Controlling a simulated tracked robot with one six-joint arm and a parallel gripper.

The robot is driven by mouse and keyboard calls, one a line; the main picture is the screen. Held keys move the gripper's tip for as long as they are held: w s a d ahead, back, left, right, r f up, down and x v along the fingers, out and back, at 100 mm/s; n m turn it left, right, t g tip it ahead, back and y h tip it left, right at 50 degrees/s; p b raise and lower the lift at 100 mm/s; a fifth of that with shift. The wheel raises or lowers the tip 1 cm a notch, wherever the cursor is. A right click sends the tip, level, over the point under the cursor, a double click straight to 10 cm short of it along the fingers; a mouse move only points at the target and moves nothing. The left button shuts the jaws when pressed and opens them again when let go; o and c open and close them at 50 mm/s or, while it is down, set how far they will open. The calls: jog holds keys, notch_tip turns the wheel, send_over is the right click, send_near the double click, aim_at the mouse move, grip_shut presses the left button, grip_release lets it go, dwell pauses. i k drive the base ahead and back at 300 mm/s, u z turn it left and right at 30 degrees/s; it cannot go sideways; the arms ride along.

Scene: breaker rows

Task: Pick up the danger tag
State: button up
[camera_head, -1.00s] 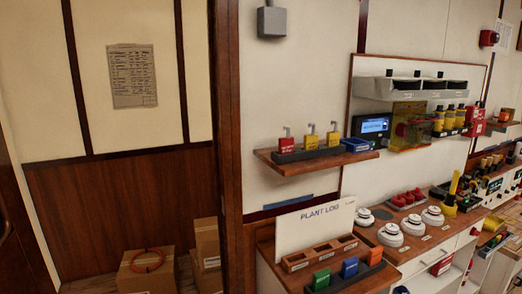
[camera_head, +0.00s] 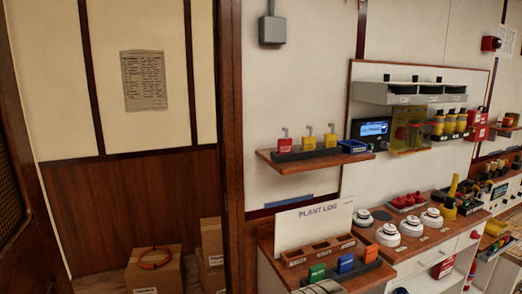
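I cannot make out a danger tag for certain in the camera_head view. Small coloured pieces, green (camera_head: 317,274), blue (camera_head: 345,264) and orange (camera_head: 370,254), stand in a dark rack on the wooden counter (camera_head: 266,244). A wooden tray with compartments (camera_head: 309,253) lies behind them, in front of the white "PLANT LOG" board (camera_head: 312,226). My gripper's fingers are not in view.
The wall shelf (camera_head: 265,155) holds one red and two yellow padlocks and a blue tray (camera_head: 353,146). White round detectors (camera_head: 388,235) stand along the right counter. A cardboard box (camera_head: 154,272) with an orange ring stands on the floor at left.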

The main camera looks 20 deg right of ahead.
aim_at(285, 145)
jog(key=u, duration=0.15)
jog(key=i, duration=1)
jog(key=u, duration=0.05)
